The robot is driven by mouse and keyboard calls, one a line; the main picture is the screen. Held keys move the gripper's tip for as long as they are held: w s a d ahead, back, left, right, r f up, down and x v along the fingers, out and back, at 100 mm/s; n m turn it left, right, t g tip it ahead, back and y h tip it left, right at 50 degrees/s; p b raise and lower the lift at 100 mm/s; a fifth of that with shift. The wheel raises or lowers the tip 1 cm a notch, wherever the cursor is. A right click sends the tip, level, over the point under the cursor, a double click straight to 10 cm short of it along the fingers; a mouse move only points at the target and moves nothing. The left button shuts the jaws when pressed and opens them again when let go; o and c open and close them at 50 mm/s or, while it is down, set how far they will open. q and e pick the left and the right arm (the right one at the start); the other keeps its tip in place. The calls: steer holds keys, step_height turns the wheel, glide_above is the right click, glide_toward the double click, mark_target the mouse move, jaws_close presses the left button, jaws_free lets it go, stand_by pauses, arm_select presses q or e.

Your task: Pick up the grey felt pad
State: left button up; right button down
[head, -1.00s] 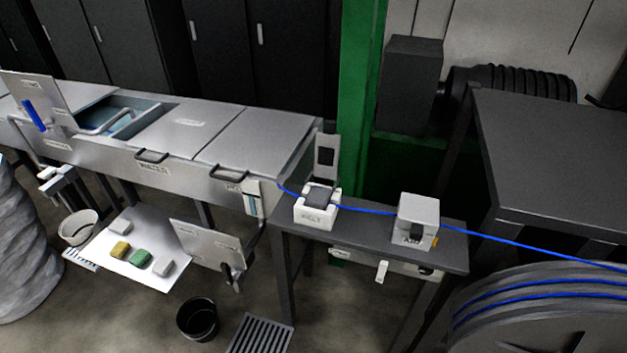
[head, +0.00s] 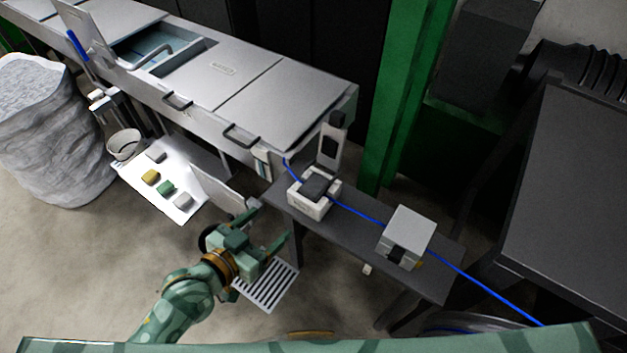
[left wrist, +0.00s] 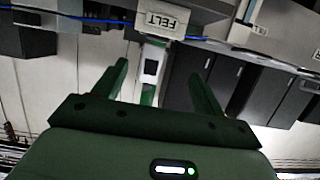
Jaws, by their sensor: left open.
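Two light grey pads lie on a white shelf (head: 205,165) in the head view. One grey pad (head: 156,157) is at the back, and another grey pad (head: 183,201) is at the front, beside a green pad (head: 166,187) and a yellow pad (head: 150,177). A dark grey block (head: 314,187) sits in a white box (head: 310,208) on the narrow bench. That box, labelled FELT, shows upside down in the left wrist view (left wrist: 165,22). My left gripper (head: 270,231) is open and empty, right of the shelf and in front of the bench. My right gripper is out of view.
A blue cable (head: 480,285) runs through the FELT box and a second white box (head: 410,235) on the bench (head: 365,235). An upright grey panel (head: 222,190) stands between the shelf and my left gripper. A floor grate (head: 268,285) lies below the gripper.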

arm_select(q)
glide_toward(311, 188)
steer(key=x, duration=0.4)
steer(key=shift+a+f+b, duration=0.15)
steer(key=shift+a+b, duration=0.05)
steer(key=shift+b, duration=0.15)
steer(key=x, duration=0.5)
steer(key=shift+w+d, duration=0.15)
steer(key=shift+d, duration=0.2)
steer(key=shift+a, duration=0.1)
steer(key=c, duration=1.1)
